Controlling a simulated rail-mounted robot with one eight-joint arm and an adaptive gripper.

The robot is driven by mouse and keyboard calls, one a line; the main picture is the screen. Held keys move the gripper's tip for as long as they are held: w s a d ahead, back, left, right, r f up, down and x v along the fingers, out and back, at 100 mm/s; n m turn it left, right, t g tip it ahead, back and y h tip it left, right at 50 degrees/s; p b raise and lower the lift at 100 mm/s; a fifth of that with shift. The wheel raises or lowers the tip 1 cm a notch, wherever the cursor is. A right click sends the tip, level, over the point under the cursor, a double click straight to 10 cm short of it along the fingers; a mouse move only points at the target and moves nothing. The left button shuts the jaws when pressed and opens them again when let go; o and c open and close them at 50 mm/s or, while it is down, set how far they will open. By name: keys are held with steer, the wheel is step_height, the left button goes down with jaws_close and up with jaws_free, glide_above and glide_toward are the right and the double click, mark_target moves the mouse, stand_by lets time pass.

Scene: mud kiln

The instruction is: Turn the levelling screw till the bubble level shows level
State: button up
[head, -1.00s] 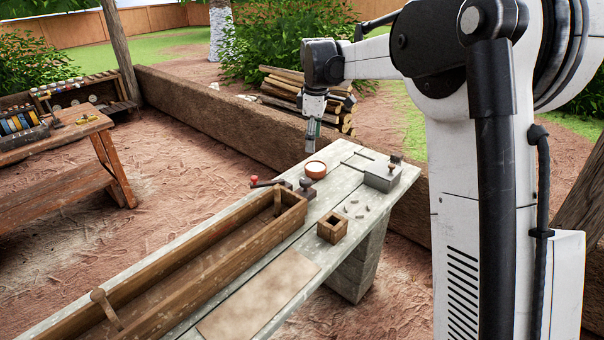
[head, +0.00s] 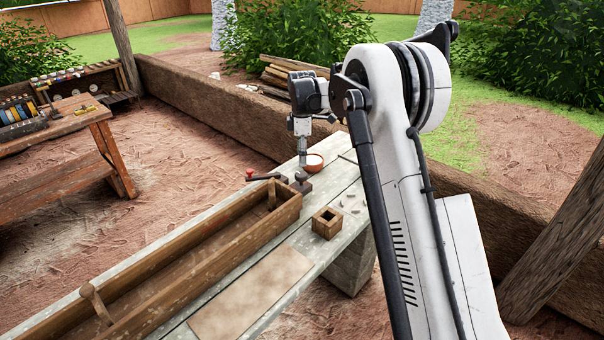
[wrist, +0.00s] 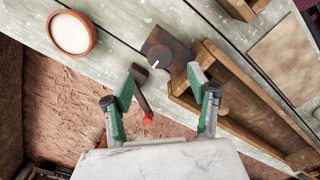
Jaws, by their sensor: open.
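My gripper (head: 302,164) is open and empty, low over the far end of the bench, beside a dark block (head: 301,185). In the wrist view the two green fingertips of my gripper (wrist: 166,80) stand apart, pointing toward that block (wrist: 158,45), which bears a round top with a white line. A dark lever with a red knob (wrist: 147,118) shows between the fingers; in the head view its red knob (head: 250,173) sticks out left. I cannot tell for sure which part is the levelling screw, and I make out no bubble level.
A clay bowl (head: 314,163) with pale contents stands close by the block. A long wooden trough (head: 180,262) runs along the bench (head: 333,200). A small square wooden box (head: 327,224) sits right of it. My arm hides the bench's right end.

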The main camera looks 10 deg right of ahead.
mark_target(302, 174)
step_height(302, 174, down, 8)
steer(key=shift+f, duration=0.1)
steer(key=shift+c, duration=0.5)
steer(key=c, duration=1)
steer(key=shift+c, duration=0.2)
